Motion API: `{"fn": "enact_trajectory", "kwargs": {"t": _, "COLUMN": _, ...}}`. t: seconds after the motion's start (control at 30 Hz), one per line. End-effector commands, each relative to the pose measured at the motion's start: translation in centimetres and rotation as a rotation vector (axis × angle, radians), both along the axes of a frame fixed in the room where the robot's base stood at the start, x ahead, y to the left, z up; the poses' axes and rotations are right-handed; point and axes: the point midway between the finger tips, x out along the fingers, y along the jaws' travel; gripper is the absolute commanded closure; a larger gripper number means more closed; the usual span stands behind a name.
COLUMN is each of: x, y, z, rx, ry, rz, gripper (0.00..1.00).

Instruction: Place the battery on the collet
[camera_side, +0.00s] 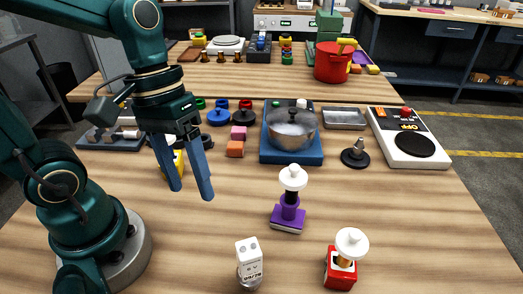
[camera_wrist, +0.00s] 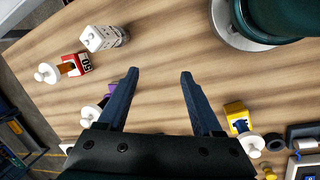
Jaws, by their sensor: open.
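My gripper (camera_side: 192,190) is open and empty above the left part of the table; its two fingers also show in the wrist view (camera_wrist: 160,76). I cannot tell for sure which things are the battery and the collet. A white block with black marks (camera_side: 249,256) stands on a silvery round foot at the front, also in the wrist view (camera_wrist: 98,38). A red block (camera_side: 339,274) carries a brass post and white cap. A purple block (camera_side: 288,216) carries a dark post and white cap; a finger partly hides it in the wrist view. A yellow block (camera_wrist: 236,112) lies right of the fingers there.
A pot (camera_side: 291,128) sits on a blue plate (camera_side: 290,158) behind. A dark round-based post (camera_side: 355,155), a white scale-like device (camera_side: 408,150) and orange and pink blocks (camera_side: 236,148) stand nearby. The front middle table is mostly clear.

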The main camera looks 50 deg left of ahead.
Motion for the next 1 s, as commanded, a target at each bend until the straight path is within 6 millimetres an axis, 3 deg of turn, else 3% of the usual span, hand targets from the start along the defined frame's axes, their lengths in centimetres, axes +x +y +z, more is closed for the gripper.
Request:
{"fn": "enact_trajectory", "kwargs": {"t": 0.2, "x": 0.5, "y": 2.2, "z": 2.0, "rx": 0.210, "ry": -0.363, "rz": -0.199, "gripper": 0.33}}
{"fn": "enact_trajectory", "kwargs": {"t": 0.4, "x": 0.9, "y": 3.1, "z": 3.2, "rx": 0.311, "ry": -0.527, "rz": -0.284, "gripper": 0.33}}
{"fn": "enact_trajectory", "kwargs": {"t": 1.0, "x": 1.0, "y": 3.2, "z": 3.4, "rx": 0.324, "ry": -0.548, "rz": -0.294, "gripper": 0.33}}
